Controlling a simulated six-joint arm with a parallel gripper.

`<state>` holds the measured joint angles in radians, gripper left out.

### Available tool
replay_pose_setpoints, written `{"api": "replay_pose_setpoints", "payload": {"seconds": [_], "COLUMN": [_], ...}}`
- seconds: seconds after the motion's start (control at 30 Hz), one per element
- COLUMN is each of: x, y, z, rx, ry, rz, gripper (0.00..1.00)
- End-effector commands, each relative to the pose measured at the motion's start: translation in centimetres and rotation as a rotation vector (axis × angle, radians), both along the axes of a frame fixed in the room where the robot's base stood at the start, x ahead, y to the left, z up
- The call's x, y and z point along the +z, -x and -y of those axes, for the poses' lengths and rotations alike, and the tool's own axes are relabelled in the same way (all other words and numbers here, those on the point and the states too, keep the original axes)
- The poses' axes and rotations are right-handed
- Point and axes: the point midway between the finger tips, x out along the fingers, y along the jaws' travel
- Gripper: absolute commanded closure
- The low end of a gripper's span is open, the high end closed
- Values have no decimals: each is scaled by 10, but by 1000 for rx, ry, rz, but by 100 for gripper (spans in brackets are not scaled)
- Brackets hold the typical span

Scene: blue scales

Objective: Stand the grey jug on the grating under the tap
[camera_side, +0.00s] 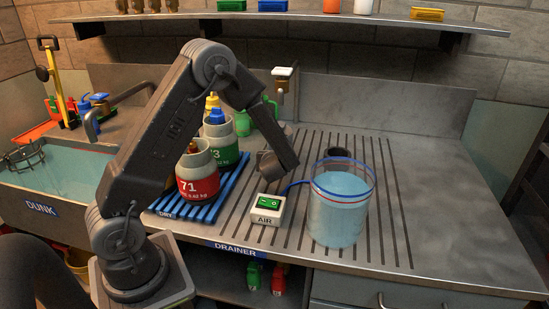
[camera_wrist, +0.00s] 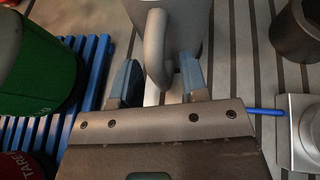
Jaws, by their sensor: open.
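The grey jug (camera_wrist: 185,22) stands at the top middle of the wrist view, with its handle (camera_wrist: 155,48) towards me. My gripper (camera_wrist: 160,84) is open, with a blue finger on each side of the lower handle. I cannot tell whether either finger touches it. In the side view my gripper (camera_side: 270,166) is low over the drainer, behind the AIR box; I cannot make out the jug there. A tap with a white top (camera_side: 283,72) is at the back wall. The grating under it is hidden by my arm.
Bottles, one red (camera_side: 198,184), stand on a blue rack (camera_side: 228,185) at left. The AIR box (camera_side: 267,209), a tall water-filled cylinder (camera_side: 338,215) and a dark cup (camera_side: 340,152) stand at right. A green jug (camera_side: 264,117) is behind. The far right counter is clear.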

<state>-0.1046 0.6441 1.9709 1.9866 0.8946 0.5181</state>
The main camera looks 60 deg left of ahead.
Motion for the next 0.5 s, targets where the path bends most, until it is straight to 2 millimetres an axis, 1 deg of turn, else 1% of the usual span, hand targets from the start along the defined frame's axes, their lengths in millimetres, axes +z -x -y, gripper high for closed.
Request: {"api": "replay_pose_setpoints", "payload": {"seconds": [0.3, 0.5], "x": [25, 38], "y": [31, 49], "z": [50, 76], "rx": [-6, -4], "ry": [-1, -1], "rz": [1, 1], "gripper": [59, 59]}}
